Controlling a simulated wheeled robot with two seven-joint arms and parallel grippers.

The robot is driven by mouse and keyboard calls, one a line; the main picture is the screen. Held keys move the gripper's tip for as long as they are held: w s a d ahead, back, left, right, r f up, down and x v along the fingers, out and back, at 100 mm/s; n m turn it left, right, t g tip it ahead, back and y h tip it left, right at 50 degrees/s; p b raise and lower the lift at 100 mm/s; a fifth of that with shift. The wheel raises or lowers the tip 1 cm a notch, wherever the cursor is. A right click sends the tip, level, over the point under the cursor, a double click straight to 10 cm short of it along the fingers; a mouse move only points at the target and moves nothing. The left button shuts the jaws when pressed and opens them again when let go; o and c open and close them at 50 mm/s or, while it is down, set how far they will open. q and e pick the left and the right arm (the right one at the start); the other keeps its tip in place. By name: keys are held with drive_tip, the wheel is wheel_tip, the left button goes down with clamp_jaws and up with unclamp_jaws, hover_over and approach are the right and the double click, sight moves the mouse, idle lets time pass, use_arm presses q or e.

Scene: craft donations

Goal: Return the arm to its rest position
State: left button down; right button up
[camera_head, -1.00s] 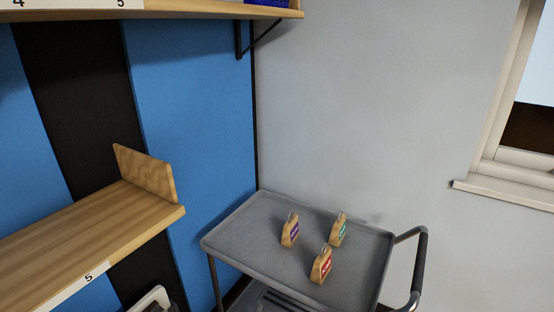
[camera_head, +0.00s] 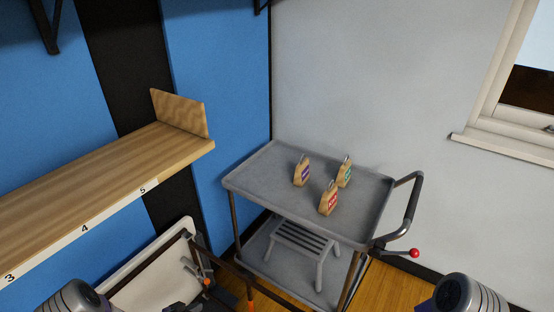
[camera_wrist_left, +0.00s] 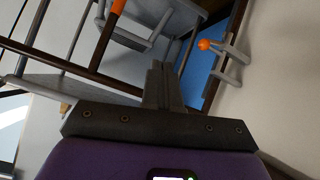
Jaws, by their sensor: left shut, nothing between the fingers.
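My left gripper shows in the left wrist view (camera_wrist_left: 163,85), with its two fingers together and nothing between them. In the head view only a dark part of it shows at the bottom edge, left of the middle. Rounded grey parts of my arms show at the bottom left and bottom right of the head view. My right gripper is outside the frame.
A grey cart (camera_head: 245,178) with a lower shelf stands against the wall, bearing several small tagged wooden blocks (camera_head: 328,198). A wooden shelf (camera_head: 120,180) is at left. A white folded panel (camera_head: 150,275) stands below it, left of the cart.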

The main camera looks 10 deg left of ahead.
use_arm(q)
drive_tip(key=s+d+n+g+p, duration=0.1)
drive_tip(key=s+d+n+g, duration=0.25)
drive_tip(key=d, duration=1.45)
use_arm(e)
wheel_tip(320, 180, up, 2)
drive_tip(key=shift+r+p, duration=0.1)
drive_tip(key=shift+p, duration=0.4)
use_arm(q)
drive_tip(key=s+d+r+g, duration=0.2)
drive_tip(key=s+d+g, duration=0.4)
drive_tip(key=s, duration=0.6)
drive_tip(key=d, duration=0.2)
drive_tip(key=shift+s+d+r, duration=0.15)
drive_tip(key=shift+s+d, duration=0.15)
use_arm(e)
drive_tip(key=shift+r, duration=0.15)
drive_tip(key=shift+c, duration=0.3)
